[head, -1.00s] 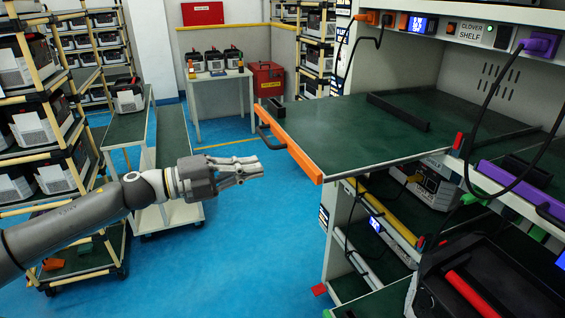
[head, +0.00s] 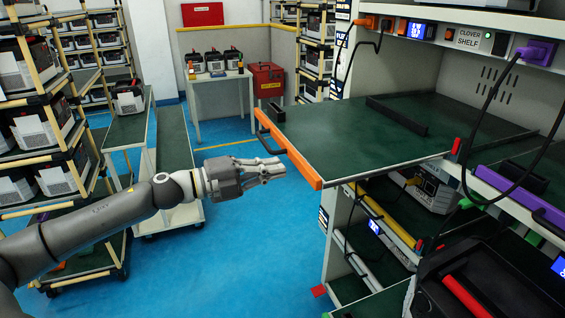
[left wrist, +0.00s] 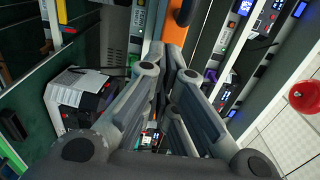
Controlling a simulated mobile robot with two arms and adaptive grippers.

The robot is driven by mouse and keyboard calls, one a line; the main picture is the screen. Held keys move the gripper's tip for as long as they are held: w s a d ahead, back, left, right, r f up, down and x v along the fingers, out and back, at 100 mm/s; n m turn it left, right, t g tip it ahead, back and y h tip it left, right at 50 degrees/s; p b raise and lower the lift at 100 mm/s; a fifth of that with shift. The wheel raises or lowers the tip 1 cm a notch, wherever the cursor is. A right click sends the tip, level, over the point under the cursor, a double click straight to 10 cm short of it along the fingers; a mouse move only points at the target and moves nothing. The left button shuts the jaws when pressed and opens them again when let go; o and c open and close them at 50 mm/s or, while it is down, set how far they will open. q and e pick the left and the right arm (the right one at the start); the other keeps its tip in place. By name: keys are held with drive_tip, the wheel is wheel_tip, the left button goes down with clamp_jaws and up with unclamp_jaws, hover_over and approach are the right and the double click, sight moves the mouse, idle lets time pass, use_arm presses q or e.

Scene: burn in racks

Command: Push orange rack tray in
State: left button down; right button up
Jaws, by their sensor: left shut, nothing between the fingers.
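The orange rack tray (head: 350,140) is a green-topped shelf drawn out from the rack, with an orange front edge (head: 287,150) and a dark handle (head: 269,137). My left gripper (head: 283,170) is shut and empty. In the head view it appears just in front of the orange edge, slightly below the handle; I cannot tell whether it touches. In the left wrist view, the shut fingers (left wrist: 172,50) point toward an orange strip (left wrist: 178,22) at the top. My right gripper is not in view.
Black cables hang at the rack's right. A trolley (head: 172,150) and shelves of devices stand at the left. The blue floor between is clear.

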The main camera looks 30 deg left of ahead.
use_arm(q)
drive_tip(key=shift+p+x, duration=0.7)
drive_tip(key=shift+x, duration=0.4)
drive_tip(key=shift+w+d, duration=0.15)
